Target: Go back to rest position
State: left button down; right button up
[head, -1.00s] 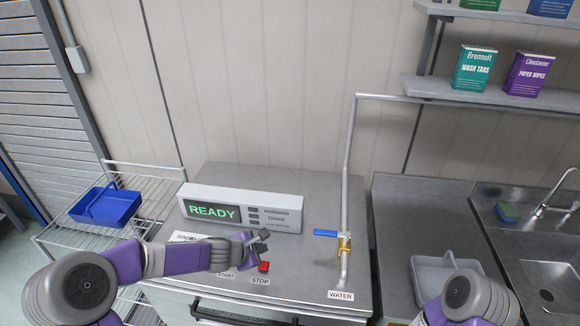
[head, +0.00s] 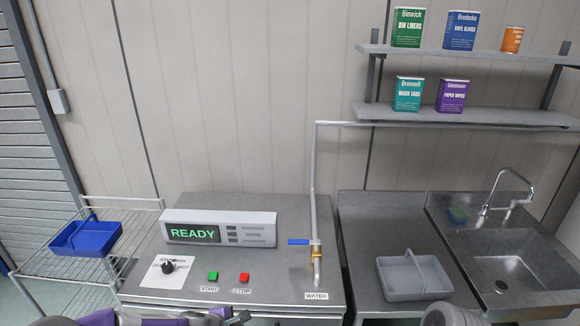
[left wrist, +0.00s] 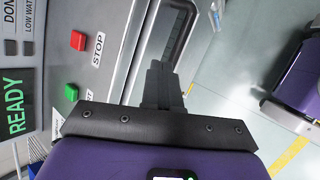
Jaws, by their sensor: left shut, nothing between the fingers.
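My left gripper (head: 236,318) shows at the bottom edge of the head view, low in front of the counter that carries the READY machine. In the left wrist view its dark fingers (left wrist: 162,82) are together with nothing between them. Only part of my left arm shows at the bottom of the head view. A piece of my right arm shows at the bottom right; my right gripper is out of view.
The machine (head: 218,228) reads READY, with a green START button (head: 212,276), red STOP button (head: 244,278) and a knob (head: 168,267). A blue-handled water valve (head: 300,242) stands right. A blue tray (head: 86,238) sits on the wire rack; a grey caddy (head: 412,276) beside the sink (head: 505,265).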

pick_arm(q)
jog(key=s+d+f+m+g+b, duration=0.1)
jog(key=s+d+f+m+g, duration=0.1)
jog(key=s+f+m, duration=0.6)
jog(key=s+d+f+m+g, duration=0.3)
jog(key=s+f+m, duration=0.5)
jog(key=s+f, duration=0.4)
jog(key=s+g, duration=0.1)
jog(key=s, duration=0.3)
jog(key=shift+d+b, duration=0.15)
jog(key=shift+b, duration=0.25)
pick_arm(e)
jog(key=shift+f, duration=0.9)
